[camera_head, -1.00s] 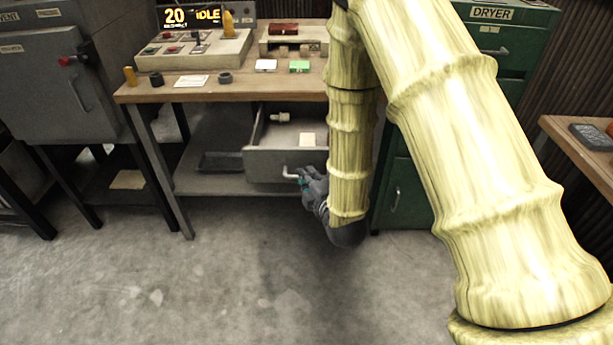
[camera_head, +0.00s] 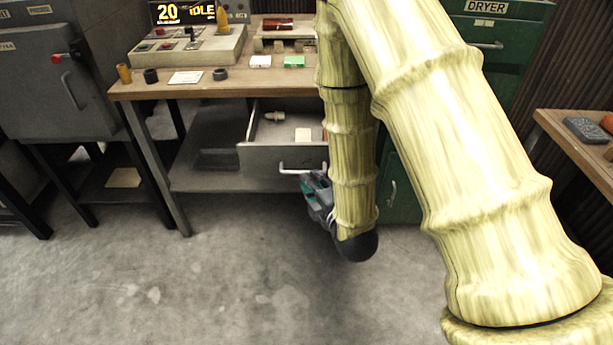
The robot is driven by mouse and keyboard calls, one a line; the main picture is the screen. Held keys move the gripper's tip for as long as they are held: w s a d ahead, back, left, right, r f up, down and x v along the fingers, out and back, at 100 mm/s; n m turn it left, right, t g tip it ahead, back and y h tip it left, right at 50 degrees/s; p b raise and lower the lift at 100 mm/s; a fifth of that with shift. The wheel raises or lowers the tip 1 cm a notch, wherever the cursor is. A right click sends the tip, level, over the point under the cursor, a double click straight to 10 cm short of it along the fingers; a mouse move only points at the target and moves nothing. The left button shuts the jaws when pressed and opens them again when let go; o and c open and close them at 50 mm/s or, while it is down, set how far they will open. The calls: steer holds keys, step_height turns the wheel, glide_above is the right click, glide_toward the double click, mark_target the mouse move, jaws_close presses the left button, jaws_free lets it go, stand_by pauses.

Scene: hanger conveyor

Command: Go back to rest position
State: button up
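My gripper (camera_head: 313,186) is at the lower end of my yellow arm, in front of the workbench. It is small and dark, and whether its fingers are open or shut is unclear. It is just below the pale handle (camera_head: 296,170) of a grey drawer (camera_head: 262,162). Whether it touches the handle I cannot tell. The drawer stands pulled out under the bench top, with a small pale cylinder (camera_head: 275,117) and a pale block (camera_head: 303,134) inside. My arm hides the drawer's right side.
The wooden workbench (camera_head: 205,90) carries a control panel (camera_head: 190,47) and small parts. A green dryer cabinet (camera_head: 497,60) stands behind my arm. A grey cabinet (camera_head: 50,90) is at left, a wooden table (camera_head: 575,150) at right. The concrete floor in front is clear.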

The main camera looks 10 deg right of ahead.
steer(key=shift+v, duration=0.85)
steer(key=s+d+f+m+g+h, duration=0.1)
steer(key=s+d+f+m+g, duration=0.3)
steer(key=s+f, duration=0.45)
steer(key=s+d+f+m+g+h, duration=0.1)
steer(key=s+f+m+g, duration=0.3)
steer(key=s+f+m, duration=0.5)
steer(key=s+d+f+m+g+h, duration=0.1)
steer(key=s+d+f+m+g, duration=0.25)
steer(key=s+f, duration=0.5)
steer(key=s+f+m+g, duration=0.4)
steer(key=s+f, duration=0.1)
steer(key=s, duration=0.3)
step_height(320, 180, up, 13)
steer(key=p, duration=1.2)
steer(key=shift+d+f+h, duration=0.25)
steer(key=shift+d+h, duration=0.05)
